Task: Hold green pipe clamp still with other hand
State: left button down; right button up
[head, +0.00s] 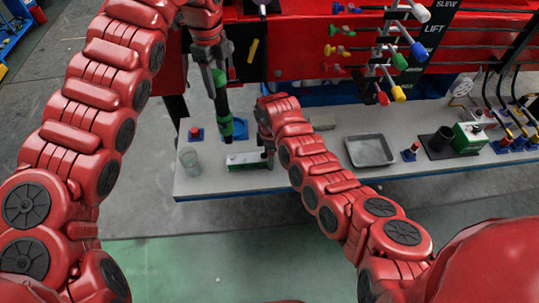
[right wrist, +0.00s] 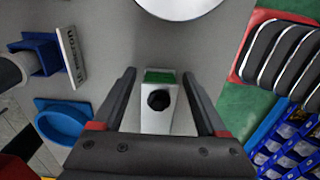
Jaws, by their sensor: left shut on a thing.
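The green pipe clamp (head: 246,160) appears to be the small white and green block on the bench's front left part. In the right wrist view the clamp (right wrist: 159,117) shows a green end and a dark round hole. My right gripper (head: 265,150) is at its right end in the head view. In the right wrist view the open fingers (right wrist: 158,100) stand on either side of the block, with gaps visible. My left gripper (head: 219,74) is shut on a dark upright cylinder (head: 222,98) with a green band, above the bench behind the clamp.
A glass cup (head: 190,160) and a red-topped blue piece (head: 196,134) stand left of the clamp. A blue round dish (right wrist: 62,122) lies near it. A grey tray (head: 370,151) is to the right. Levers with coloured knobs (head: 399,93) hang over the bench.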

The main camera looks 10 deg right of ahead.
grip_shut()
dwell(1.2)
